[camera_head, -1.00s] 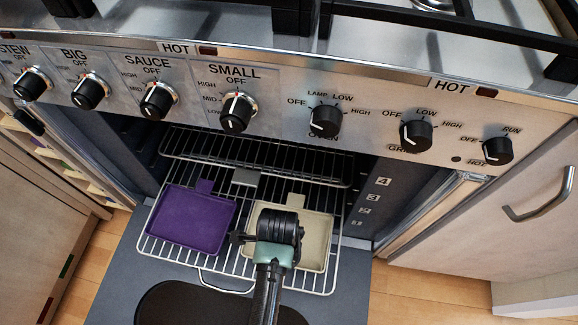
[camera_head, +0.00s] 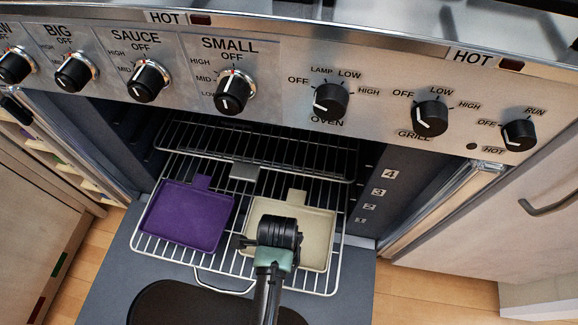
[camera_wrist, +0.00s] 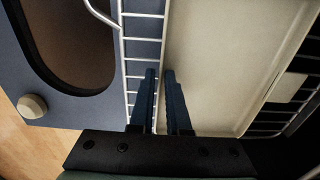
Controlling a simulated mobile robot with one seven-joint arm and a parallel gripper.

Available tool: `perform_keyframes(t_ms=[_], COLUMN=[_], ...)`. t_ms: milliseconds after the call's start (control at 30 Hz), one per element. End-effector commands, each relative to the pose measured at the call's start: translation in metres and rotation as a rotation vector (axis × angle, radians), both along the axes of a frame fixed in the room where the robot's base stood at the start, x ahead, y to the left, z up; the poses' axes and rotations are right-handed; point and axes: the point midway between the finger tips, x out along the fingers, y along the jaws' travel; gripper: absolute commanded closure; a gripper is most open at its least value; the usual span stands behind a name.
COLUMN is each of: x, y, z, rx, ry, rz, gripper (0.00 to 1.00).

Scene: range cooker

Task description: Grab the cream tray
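The cream tray (camera_head: 317,227) lies on the oven's wire rack, right of a purple tray, with its tab toward the back. My gripper (camera_head: 278,234) is over its front left part in the head view and hides that part; the fingers cannot be made out there. In the wrist view, my two dark blue fingers (camera_wrist: 161,74) stand a narrow gap apart. The edge of the cream tray (camera_wrist: 215,65) runs along the gap, with the right finger over the tray side and the left finger over the rack side. Contact with the edge cannot be made out.
The purple tray (camera_head: 188,216) lies on the same wire rack (camera_head: 148,238), close to my gripper's left. The open oven door (camera_head: 110,290) is below. The knob panel (camera_head: 280,85) overhangs the oven opening. A second rack (camera_head: 285,150) sits further back.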

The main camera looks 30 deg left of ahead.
Motion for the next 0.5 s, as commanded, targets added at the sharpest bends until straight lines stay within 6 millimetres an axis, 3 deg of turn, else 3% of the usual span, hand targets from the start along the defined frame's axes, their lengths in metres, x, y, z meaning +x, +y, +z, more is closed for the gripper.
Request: perform_keyframes(t_ms=[67, 500], x=[0.0001, -0.0001], y=[0.0, 0.0], z=[0.0001, 0.0001], rx=[0.0, 0.0], ry=[0.0, 0.0], rz=[0.0, 0.0], gripper=[1.0, 1.0])
